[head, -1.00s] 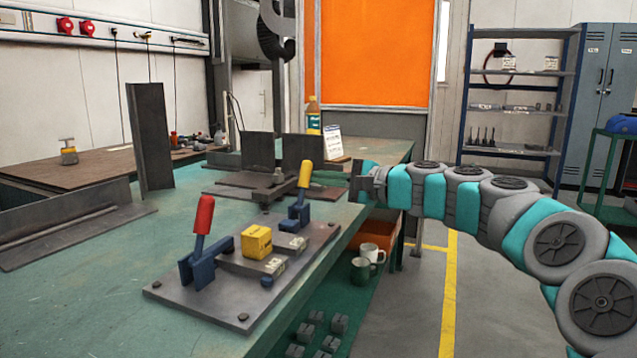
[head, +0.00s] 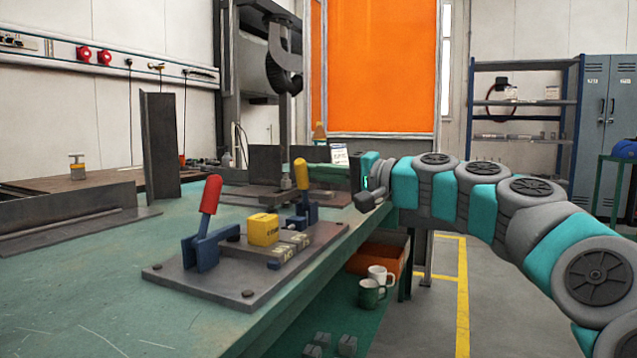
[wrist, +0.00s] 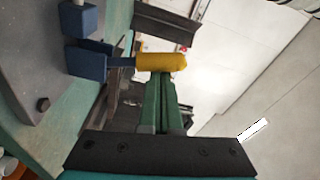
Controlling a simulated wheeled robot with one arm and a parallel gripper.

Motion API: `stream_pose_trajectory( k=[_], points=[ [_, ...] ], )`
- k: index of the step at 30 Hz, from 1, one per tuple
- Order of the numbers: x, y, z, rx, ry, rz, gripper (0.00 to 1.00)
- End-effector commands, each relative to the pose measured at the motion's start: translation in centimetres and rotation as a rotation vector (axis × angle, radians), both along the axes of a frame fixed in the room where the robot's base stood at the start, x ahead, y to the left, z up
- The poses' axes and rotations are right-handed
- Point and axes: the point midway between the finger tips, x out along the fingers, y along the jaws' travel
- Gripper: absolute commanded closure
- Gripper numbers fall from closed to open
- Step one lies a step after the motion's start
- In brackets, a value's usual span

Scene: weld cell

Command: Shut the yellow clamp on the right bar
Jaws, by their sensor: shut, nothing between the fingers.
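The yellow-handled clamp (head: 301,196) has a blue base and stands on the far right part of a grey fixture plate (head: 225,287). Its handle points up. In the wrist view the yellow handle (wrist: 160,61) lies across the picture, just beyond my fingertips. My gripper (head: 370,193) is shut and empty, to the right of the handle in the head view. In the wrist view my green fingers (wrist: 160,85) are together. I cannot tell whether they touch the handle. The bar under the clamp is mostly hidden.
A red-handled clamp (head: 207,222) stands upright on the plate's left, with a yellow block (head: 263,229) between the clamps. Dark upright plates (head: 160,146) stand behind. Mugs (head: 372,292) sit low beside the bench. The floor at right is clear.

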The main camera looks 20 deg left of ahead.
Motion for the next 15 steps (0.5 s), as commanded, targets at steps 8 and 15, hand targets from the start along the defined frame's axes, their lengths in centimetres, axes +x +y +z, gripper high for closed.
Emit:
stream_pose_trajectory(
  k=[8, 15],
  points=[
    [-1.0, 0.0, 0.0, 0.001, 0.001, -0.001, 1.00],
    [-1.3, 0.0, -0.1, 0.003, 0.001, -0.001, 1.00]
  ],
)
